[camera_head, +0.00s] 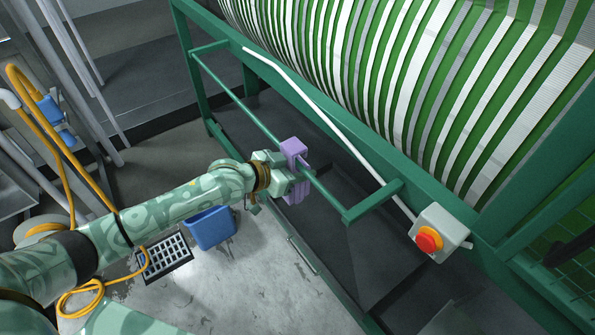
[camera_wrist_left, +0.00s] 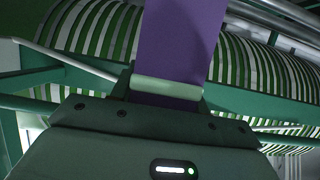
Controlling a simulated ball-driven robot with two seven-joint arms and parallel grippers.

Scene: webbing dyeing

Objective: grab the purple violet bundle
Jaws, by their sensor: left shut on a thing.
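The purple violet bundle (camera_head: 296,147) hangs over the green rail (camera_head: 325,194) at the front of the machine. Its lower end shows below my gripper. My left gripper (camera_head: 299,172) is shut on the bundle at the rail. In the left wrist view the purple band (camera_wrist_left: 180,45) fills the upper middle and runs down between the jaws (camera_wrist_left: 167,90). My left gripper covers part of the bundle in the head view. My right gripper is not in view.
A large drum (camera_head: 410,70) with green and white webbing stands behind the rail. A grey box with a red button (camera_head: 428,240) sits at the right. A blue bucket (camera_head: 211,228) and a floor drain (camera_head: 165,256) lie below my arm. Yellow hose (camera_head: 62,172) runs at the left.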

